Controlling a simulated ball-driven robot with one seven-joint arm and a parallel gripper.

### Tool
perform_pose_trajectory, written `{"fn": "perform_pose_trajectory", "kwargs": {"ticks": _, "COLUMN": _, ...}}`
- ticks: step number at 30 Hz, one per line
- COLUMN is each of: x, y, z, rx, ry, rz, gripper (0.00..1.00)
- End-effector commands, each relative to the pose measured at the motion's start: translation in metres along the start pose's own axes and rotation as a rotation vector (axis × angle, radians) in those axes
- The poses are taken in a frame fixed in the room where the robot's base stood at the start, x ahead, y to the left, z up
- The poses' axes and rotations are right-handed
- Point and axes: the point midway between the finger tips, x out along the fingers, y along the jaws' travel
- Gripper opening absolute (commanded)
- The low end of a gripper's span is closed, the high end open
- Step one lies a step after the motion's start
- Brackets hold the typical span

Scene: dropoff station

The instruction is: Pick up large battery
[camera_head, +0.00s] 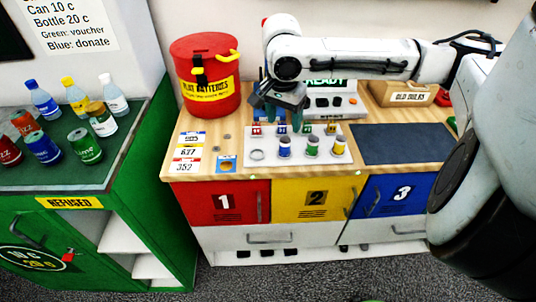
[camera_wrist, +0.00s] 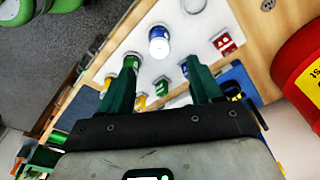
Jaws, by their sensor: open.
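A white battery tray (camera_head: 265,157) lies on the wooden counter. Its front row holds three upright cylindrical batteries: blue (camera_head: 285,147), green (camera_head: 312,146) and yellow (camera_head: 338,147). The task does not say which is the large one. The front-left spot is an empty ring. Smaller coloured square pieces, including a red one (camera_head: 257,129), line the back. My gripper (camera_head: 272,118) is open and empty above the tray's back left. In the wrist view, the blue battery (camera_wrist: 158,42) shows beyond and between the fingertips (camera_wrist: 165,66); the green one (camera_wrist: 132,62) is partly hidden by the left finger.
Price cards (camera_head: 188,153) lie left; bottles and cans stand on a green counter (camera_head: 110,160).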

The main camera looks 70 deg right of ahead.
Motion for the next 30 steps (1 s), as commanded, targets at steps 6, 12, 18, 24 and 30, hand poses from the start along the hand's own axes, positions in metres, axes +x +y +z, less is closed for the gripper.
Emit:
{"fn": "perform_pose_trajectory", "kwargs": {"ticks": 6, "x": 0.032, "y": 0.0, "z": 0.0, "rx": -0.002, "ry": -0.001, "rz": 0.0, "gripper": 0.64}}
{"fn": "perform_pose_trajectory", "kwargs": {"ticks": 12, "x": 0.045, "y": 0.0, "z": 0.0, "rx": -0.003, "ry": 0.0, "rz": -0.001, "gripper": 0.64}}
{"fn": "perform_pose_trajectory", "kwargs": {"ticks": 18, "x": 0.071, "y": 0.001, "z": -0.001, "rx": -0.003, "ry": 0.0, "rz": 0.001, "gripper": 0.64}}
{"fn": "perform_pose_trajectory", "kwargs": {"ticks": 24, "x": 0.092, "y": 0.001, "z": -0.001, "rx": -0.004, "ry": 0.0, "rz": -0.002, "gripper": 0.64}}
{"fn": "perform_pose_trajectory", "kwargs": {"ticks": 30, "x": 0.094, "y": 0.001, "z": -0.001, "rx": -0.005, "ry": 0.0, "rz": -0.003, "gripper": 0.64}}
